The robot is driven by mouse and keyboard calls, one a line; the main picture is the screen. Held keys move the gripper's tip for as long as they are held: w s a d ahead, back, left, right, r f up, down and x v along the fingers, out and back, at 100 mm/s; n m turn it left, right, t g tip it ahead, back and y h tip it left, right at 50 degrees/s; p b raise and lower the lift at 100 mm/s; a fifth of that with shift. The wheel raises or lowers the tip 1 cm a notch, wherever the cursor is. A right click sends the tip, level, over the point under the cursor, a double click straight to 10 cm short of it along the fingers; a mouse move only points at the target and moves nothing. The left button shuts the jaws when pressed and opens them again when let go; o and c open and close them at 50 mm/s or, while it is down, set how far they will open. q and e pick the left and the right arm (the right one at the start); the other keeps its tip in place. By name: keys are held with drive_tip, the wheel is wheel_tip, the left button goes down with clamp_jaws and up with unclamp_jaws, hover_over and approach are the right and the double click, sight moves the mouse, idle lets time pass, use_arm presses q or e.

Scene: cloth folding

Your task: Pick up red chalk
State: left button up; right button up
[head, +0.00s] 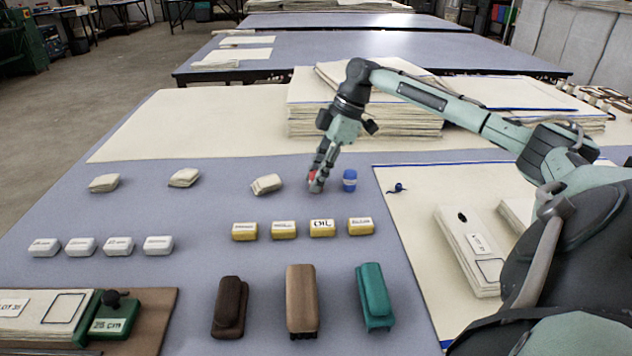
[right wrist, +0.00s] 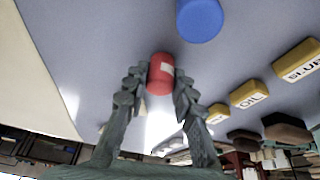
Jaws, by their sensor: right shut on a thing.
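The red chalk (right wrist: 160,74) is a short red cylinder with a pale label, between the fingertips of my right gripper (right wrist: 160,92) in the right wrist view. My right gripper (head: 320,180) is shut on it. In the head view only a bit of the red chalk (head: 312,176) shows between the fingers, at the far part of the grey-blue table. I cannot tell whether it touches the table. My left gripper is not in view.
A blue cylinder (head: 349,181) stands close to the right of my gripper; it also shows in the right wrist view (right wrist: 199,18). A pale block (head: 266,184) lies to the left. Yellow labelled blocks (head: 322,228) lie nearer, and cloth stacks (head: 400,122) stand behind.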

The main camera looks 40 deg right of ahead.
clamp_jaws()
drive_tip(key=shift+r, duration=0.5)
drive_tip(key=r, duration=0.3)
drive_tip(key=shift+a+r, duration=0.3)
drive_tip(key=shift+a, duration=0.05)
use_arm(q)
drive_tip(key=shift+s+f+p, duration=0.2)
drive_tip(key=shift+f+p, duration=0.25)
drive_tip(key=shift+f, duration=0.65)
use_arm(e)
drive_tip(key=s+a+r, duration=0.2)
drive_tip(key=a+r, duration=0.4)
drive_tip(key=a, duration=0.4)
drive_tip(key=shift+a+r, duration=0.2)
drive_tip(key=shift+a, duration=0.2)
